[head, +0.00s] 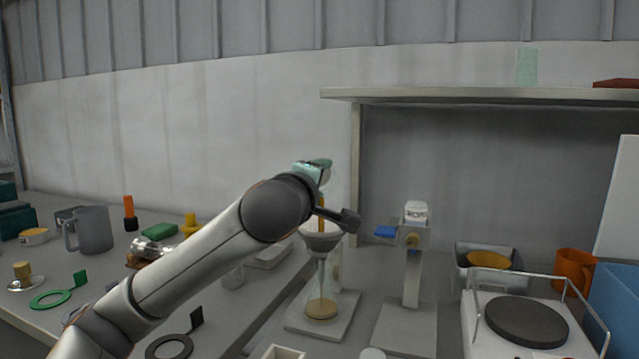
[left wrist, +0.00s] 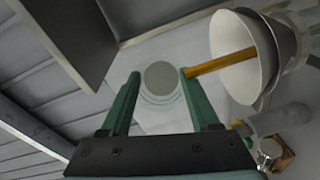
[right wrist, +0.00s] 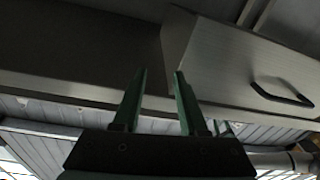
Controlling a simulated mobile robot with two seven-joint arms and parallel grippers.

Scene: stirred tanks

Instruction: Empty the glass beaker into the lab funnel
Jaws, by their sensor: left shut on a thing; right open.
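The glass beaker (left wrist: 162,82) is clear and held between the green fingers of my left gripper (left wrist: 158,92). In the head view my left gripper (head: 318,168) is above the lab funnel (head: 322,241), and the beaker is mostly hidden there. The beaker is tilted, and an amber stream (left wrist: 222,62) runs from its rim into the funnel's wide mouth. The pale funnel (left wrist: 246,60) stands over a clear vessel with a tan bottom (head: 321,309). How much is left in the beaker is unclear. My right gripper (right wrist: 158,100) is open and empty.
A stand with a blue tab (head: 386,232) is right of the funnel. A hotplate (head: 525,322) with a wire rail is farther right. A grey mug (head: 93,230) and small items crowd the left bench. A shelf (head: 480,93) overhangs the right side.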

